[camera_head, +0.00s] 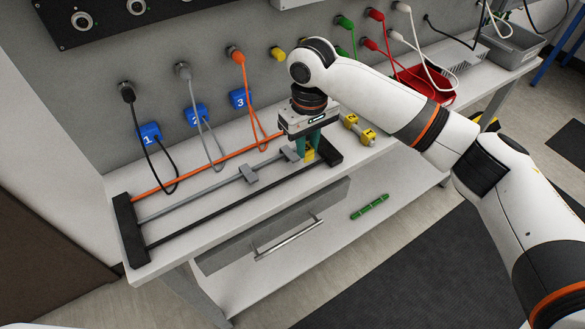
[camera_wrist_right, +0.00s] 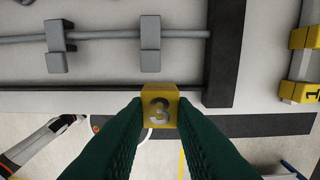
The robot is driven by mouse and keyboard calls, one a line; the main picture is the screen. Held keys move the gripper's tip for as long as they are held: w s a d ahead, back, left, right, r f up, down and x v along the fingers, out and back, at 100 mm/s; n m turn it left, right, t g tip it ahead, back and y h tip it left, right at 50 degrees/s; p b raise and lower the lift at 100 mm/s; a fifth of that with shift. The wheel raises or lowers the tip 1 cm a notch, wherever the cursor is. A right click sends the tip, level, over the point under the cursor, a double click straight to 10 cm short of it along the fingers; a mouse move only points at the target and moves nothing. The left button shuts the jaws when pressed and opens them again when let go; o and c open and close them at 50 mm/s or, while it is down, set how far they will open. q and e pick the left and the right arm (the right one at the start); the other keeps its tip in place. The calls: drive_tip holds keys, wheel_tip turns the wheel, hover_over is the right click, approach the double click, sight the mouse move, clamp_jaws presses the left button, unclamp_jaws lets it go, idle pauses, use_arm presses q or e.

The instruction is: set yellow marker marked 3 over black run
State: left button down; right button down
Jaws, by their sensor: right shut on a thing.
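My right gripper (camera_head: 306,150) is shut on a yellow marker (camera_head: 309,155), a block whose face reads 3 in the right wrist view (camera_wrist_right: 160,104). Its green fingers hold the block from both sides. The black run (camera_head: 230,209) is the dark rod nearest the bench's front edge. In the right wrist view the marker is close to the black run (camera_wrist_right: 60,88), near the dark end block (camera_wrist_right: 225,50). I cannot tell whether marker and rod touch. My left gripper is not in view.
The grey run (camera_head: 205,190) carries grey clips (camera_head: 249,174); the orange run (camera_head: 190,171) lies behind it. A holder with other yellow markers (camera_head: 368,136) stands right of the frame. A red tray (camera_head: 432,88) is farther right. A green bar (camera_head: 370,207) lies below.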

sight(306, 169)
drive_tip(key=shift+f, duration=2.55)
drive_tip(key=shift+p, duration=0.3)
drive_tip(key=c, duration=1.2)
unclamp_jaws()
drive_tip(key=shift+f, duration=0.1)
drive_tip(key=shift+c, duration=0.2)
wheel_tip(306, 169, up, 12)
drive_tip(key=shift+r+b, duration=0.15)
drive_tip(key=shift+b, duration=0.7)
